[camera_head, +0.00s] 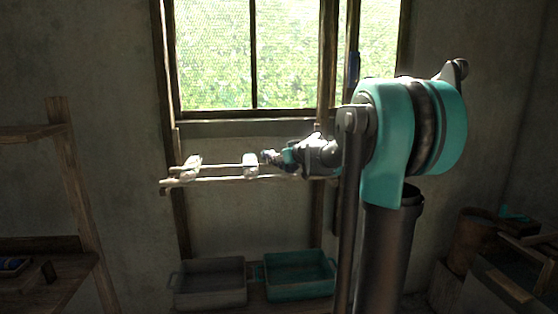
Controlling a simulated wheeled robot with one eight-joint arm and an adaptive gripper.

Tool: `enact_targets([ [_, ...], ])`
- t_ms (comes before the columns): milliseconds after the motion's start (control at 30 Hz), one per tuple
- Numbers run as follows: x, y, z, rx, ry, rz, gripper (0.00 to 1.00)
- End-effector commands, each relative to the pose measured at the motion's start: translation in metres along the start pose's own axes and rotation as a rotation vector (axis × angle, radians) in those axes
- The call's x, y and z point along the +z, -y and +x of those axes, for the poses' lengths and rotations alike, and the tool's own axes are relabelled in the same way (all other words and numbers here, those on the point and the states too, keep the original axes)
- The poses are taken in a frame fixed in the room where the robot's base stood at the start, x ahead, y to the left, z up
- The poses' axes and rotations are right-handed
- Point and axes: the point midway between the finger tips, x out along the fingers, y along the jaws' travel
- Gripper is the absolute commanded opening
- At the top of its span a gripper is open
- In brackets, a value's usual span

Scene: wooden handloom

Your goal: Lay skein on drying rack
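The drying rack, two thin horizontal wooden rails (222,181), stands in front of the wall below the window. One pale skein (192,167) hangs over the rails near their left end. A second pale skein (250,165) is at the rails further right, just left of my gripper. My gripper (268,158) is at the rack, its fingers pointing left toward this second skein. The fingers are small and dark, and I cannot tell whether they touch the skein or are open or shut. My arm hides the right end of the rack.
Below the rack stand a grey bin (210,284) on the left and a teal bin (300,275) on the right. A wooden frame with a bench (45,270) is at the far left. A rusty drum (478,236) and wooden pieces (512,285) are at the right.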

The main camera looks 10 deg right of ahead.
Motion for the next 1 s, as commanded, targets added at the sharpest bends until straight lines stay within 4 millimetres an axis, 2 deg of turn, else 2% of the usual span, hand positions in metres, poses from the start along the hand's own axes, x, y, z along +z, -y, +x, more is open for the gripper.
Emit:
enact_targets([
  [733, 0.011, 0.0, 0.005, 0.0, 0.0, 0.0, 0.11],
  [767, 0.01, 0.0, 0.004, 0.0, 0.0, 0.0, 0.53],
  [933, 0.01, 0.0, 0.004, 0.0, 0.0, 0.0, 0.73],
  [1000, 0.01, 0.0, 0.004, 0.0, 0.0, 0.0, 0.73],
])
